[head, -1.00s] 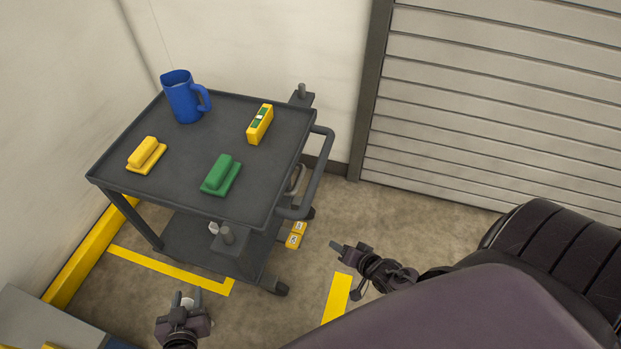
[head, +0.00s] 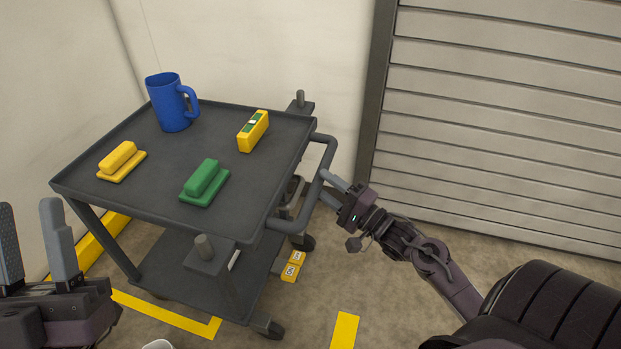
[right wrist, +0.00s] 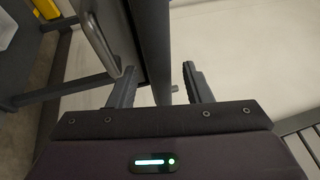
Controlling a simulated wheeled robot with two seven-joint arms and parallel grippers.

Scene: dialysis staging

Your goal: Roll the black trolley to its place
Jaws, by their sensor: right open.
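The black trolley (head: 140,198) stands near the wall corner in the head view, its push handle (head: 318,190) on its right side. My right gripper (head: 326,187) is open at the handle. In the right wrist view, a dark handle bar (right wrist: 151,45) runs between the spread fingers of my right gripper (right wrist: 160,84), which are not closed on it. My left gripper (head: 32,205) is at the lower left, in front of the trolley, with its fingers apart and nothing between them.
On the trolley top are a blue jug (head: 170,105), a yellow block (head: 121,160), a green block (head: 204,181) and a yellow-green box (head: 252,131). Yellow floor lines (head: 165,314) show below. A slatted shutter (head: 500,110) is at right. Small yellow blocks (head: 291,272) show by a wheel.

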